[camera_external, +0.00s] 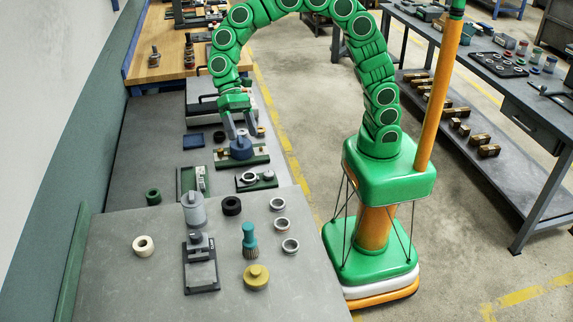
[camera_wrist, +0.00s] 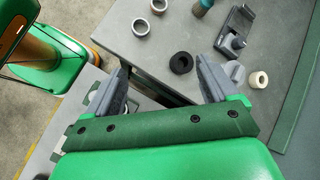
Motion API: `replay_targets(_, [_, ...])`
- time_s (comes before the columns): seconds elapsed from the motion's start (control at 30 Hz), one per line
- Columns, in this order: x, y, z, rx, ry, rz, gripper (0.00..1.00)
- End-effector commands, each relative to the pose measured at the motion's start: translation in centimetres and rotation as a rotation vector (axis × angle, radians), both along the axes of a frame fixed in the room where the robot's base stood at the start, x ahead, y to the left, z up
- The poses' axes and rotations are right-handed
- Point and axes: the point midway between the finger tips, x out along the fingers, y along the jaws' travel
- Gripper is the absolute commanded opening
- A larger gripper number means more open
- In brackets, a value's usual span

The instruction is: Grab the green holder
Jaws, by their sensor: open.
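My gripper (camera_external: 240,133) points down over the lower grey table, its two grey fingers spread apart. Directly below it is a long green holder (camera_external: 260,159) with a blue round part (camera_external: 241,150) on it. The fingertips are close to the blue part; I cannot tell whether they touch it. In the wrist view my gripper (camera_wrist: 163,66) shows open fingers with nothing visibly held between them. I cannot make out the holder clearly there. Two other green-based fixtures stand nearer the camera: one with a white upright part (camera_external: 187,185), one with a round part (camera_external: 264,183).
The nearer grey table (camera_external: 130,285) carries a grey cylinder (camera_external: 194,212), a black ring (camera_external: 231,205), several metal rings, a teal-handled brush (camera_external: 249,238) and a yellow part (camera_external: 256,277). A wall runs along the left.

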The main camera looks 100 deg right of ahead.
Motion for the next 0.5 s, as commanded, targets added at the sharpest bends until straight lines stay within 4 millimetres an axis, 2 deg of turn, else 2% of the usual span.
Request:
replay_targets(0.1, [2.9,-0.2,-0.9,0.038,0.031,-0.061,0.87])
replay_targets(0.5, [11.7,-1.8,-4.4,0.159,0.140,-0.262,0.87])
